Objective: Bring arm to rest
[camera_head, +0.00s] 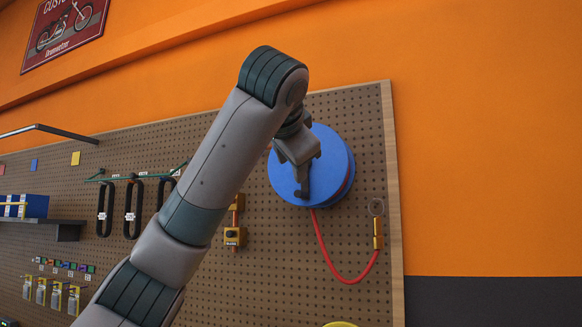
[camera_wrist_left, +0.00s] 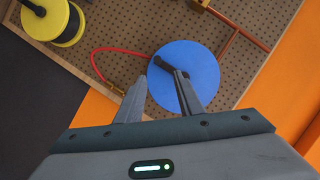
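My left arm rises across the head view and bends down toward a round blue reel (camera_head: 335,165) on the pegboard. My left gripper (camera_head: 302,188) is in front of the reel and hides part of its face. In the left wrist view the two fingers of the gripper (camera_wrist_left: 160,76) stand apart. The blue disc (camera_wrist_left: 200,70) is beyond them, with a dark bar-like part (camera_wrist_left: 161,66) on its face showing around the fingertips. I cannot tell whether a finger touches it. My right gripper is in neither view.
A red hose (camera_head: 325,255) hangs from the reel to a brass fitting (camera_head: 378,235). A yellow reel (camera_wrist_left: 50,20) shows in the wrist view. The orange wall (camera_head: 480,150) at right is bare.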

